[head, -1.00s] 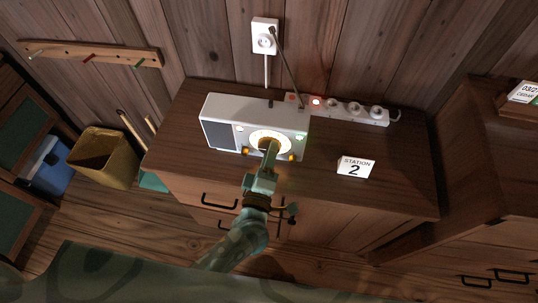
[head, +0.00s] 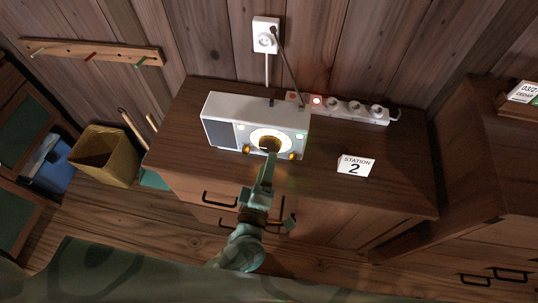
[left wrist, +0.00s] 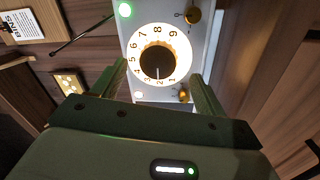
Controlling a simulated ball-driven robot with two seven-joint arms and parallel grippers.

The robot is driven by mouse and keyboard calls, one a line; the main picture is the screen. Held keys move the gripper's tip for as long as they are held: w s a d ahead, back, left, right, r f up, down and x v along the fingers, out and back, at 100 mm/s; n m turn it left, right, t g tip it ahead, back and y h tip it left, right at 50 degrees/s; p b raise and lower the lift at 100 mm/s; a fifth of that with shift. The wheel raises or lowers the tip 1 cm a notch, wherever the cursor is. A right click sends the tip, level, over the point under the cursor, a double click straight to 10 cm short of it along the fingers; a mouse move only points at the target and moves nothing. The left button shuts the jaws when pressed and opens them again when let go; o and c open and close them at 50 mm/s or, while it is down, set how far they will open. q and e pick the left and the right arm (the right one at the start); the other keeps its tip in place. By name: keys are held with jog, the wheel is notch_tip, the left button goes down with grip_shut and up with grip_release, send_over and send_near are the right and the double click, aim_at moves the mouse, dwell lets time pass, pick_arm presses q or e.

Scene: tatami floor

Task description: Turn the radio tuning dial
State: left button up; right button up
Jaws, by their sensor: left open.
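A white radio (head: 222,109) stands on a brown cabinet. Its tuning dial, a dark knob on a lit, numbered white face (head: 256,133), is on the front. In the left wrist view the dark knob (left wrist: 158,62) fills the ring's middle, its pale pointer line towards the low numbers near 2. My left gripper (head: 268,160) is just in front of the dial. In the left wrist view its two fingers (left wrist: 160,88) are apart with nothing between them, short of the knob. My right gripper is out of view.
Two small brass knobs flank the dial; one (left wrist: 194,15) shows in the left wrist view. A "STATION 2" card (head: 356,166) and a power strip (head: 345,108) share the cabinet top (head: 400,160). An antenna (head: 287,70) rises behind the radio.

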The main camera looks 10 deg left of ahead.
pick_arm(q)
jog(key=s+a+f, duration=0.1)
jog(key=s, duration=1.1)
jog(key=shift+s+p, duration=0.15)
jog(key=shift+p, duration=0.15)
